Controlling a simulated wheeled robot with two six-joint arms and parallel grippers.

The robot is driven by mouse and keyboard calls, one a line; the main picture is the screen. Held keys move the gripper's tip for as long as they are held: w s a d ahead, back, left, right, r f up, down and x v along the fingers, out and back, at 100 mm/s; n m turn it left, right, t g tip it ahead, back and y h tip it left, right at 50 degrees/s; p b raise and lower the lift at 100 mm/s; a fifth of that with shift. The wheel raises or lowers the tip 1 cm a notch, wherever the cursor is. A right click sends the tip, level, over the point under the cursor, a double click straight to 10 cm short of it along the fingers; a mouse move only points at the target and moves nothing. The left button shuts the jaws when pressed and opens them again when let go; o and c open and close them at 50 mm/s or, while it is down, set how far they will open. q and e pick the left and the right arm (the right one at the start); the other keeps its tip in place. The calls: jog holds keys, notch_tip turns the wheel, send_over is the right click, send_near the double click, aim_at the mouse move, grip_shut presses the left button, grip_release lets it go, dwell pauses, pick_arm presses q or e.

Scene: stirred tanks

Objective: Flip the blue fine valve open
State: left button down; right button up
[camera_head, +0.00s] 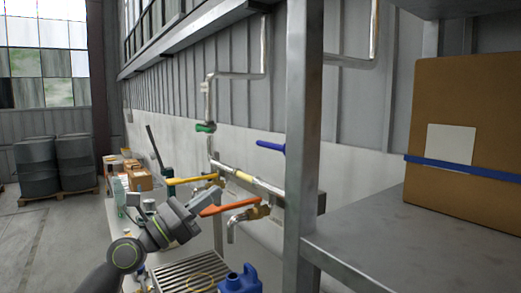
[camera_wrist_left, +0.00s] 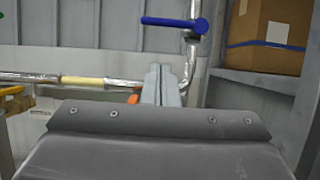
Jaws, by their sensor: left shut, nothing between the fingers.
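The blue fine valve's lever (camera_head: 270,146) sticks out level to the left from behind the grey post in the head view. In the left wrist view the blue lever (camera_wrist_left: 172,22) lies across a vertical silver pipe, its round hub at the right end on the pipe. My left gripper (camera_head: 208,196) is below and to the left of it in the head view, near the orange lever. Its pale fingers (camera_wrist_left: 161,72) are shut and empty, below the blue lever and apart from it in the wrist view. My right gripper is not in view.
An orange lever (camera_head: 228,207) and a yellow lever (camera_head: 192,180) sit on the pipework beside my gripper. A green handle (camera_head: 205,128) is higher up. A grey post (camera_head: 303,120) and a shelf with a cardboard box (camera_head: 465,110) stand at right. A blue jug (camera_head: 240,281) stands below.

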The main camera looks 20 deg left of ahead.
aim_at(271, 146)
pick_arm(q)
jog(key=p+x, duration=0.5)
jog(key=x, duration=1)
jog(key=shift+a+r+m+g+h+b, duration=0.15)
jog(key=shift+m+g+h+b, duration=0.15)
jog(key=shift+m+b, duration=0.4)
